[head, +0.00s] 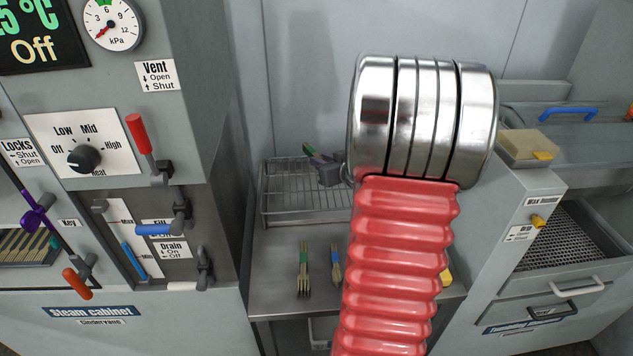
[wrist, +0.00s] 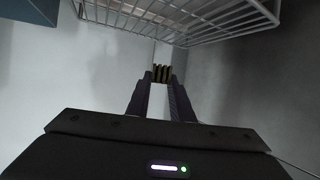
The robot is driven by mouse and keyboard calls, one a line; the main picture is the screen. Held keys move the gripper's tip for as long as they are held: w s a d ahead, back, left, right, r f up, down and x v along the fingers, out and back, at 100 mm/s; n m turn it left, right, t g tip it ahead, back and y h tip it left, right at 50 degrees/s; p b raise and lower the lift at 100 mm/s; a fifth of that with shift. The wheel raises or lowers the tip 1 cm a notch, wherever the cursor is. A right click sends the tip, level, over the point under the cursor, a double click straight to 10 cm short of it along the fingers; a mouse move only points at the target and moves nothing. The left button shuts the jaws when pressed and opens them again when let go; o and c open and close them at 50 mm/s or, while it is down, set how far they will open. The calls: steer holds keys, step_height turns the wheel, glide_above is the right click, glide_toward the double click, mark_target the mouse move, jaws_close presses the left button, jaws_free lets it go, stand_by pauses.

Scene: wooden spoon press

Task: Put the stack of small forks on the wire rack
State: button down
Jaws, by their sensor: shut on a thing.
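My gripper (head: 329,172) is in the head view, just left of my arm's silver joint and over the wire rack (head: 282,218). It is shut on a small stack of wooden forks (head: 312,153) with a green mark. In the wrist view the stack's brown ends (wrist: 162,73) show between the fingertips of my gripper (wrist: 162,79). The rack (wrist: 196,22) runs across the top of that view, beyond the fingertips. I cannot tell whether the stack touches the rack. My arm hides the rack's right part in the head view.
A green-marked fork stack (head: 304,271) and a blue-marked one (head: 336,266) lie on the steel table (head: 272,290) before the rack. The steam cabinet (head: 120,318) stands left and another cabinet (head: 505,240) right. The rack's visible left part is empty.

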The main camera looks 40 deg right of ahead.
glide_above(322, 196)
steer(key=shift+d+f, duration=0.1)
steer(key=shift+f, duration=2.7)
steer(key=shift+f, duration=0.1)
steer(key=shift+f, duration=1.95)
steer(key=c, duration=1.6)
jaws_free()
steer(key=shift+f, duration=0.1)
steer(key=shift+o, duration=0.2)
steer(key=v, duration=1.2)
steer(key=shift+w+r, duration=0.1)
steer(key=shift+r, duration=0.1)
